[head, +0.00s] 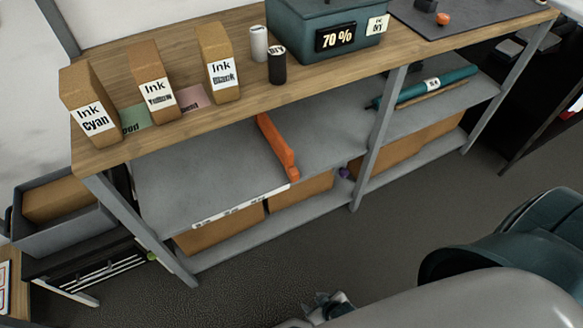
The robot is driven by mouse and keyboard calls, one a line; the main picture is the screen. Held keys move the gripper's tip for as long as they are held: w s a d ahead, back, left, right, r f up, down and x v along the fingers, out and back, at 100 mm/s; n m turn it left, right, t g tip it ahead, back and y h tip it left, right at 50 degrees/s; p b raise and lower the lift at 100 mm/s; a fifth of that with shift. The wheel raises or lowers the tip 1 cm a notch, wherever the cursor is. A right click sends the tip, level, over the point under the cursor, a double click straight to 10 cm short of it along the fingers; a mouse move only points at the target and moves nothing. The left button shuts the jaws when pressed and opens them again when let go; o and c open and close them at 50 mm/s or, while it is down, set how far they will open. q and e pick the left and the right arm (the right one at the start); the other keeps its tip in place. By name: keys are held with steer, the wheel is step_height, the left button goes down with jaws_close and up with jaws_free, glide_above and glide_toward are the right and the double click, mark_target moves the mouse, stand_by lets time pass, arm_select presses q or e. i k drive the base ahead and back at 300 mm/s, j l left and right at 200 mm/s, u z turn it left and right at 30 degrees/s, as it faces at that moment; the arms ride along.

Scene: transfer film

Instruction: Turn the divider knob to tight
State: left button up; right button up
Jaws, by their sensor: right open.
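An orange divider (277,148) stands upright across the grey middle shelf under the wooden top, its near end at the shelf's front edge. My right gripper (328,302) is at the bottom edge of the head view, open and small in the picture, well in front of the shelf and apart from the divider. My left gripper is not in view.
On the wooden top (300,105) stand several ink boxes, two small cylinders and a teal box (325,32) reading 70 %. Cardboard boxes (220,232) fill the lower shelf. A teal roll (430,87) lies on the middle shelf's right. The floor (330,235) in front is clear.

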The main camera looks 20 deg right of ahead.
mark_target(344, 172)
steer(key=z, duration=1.3)
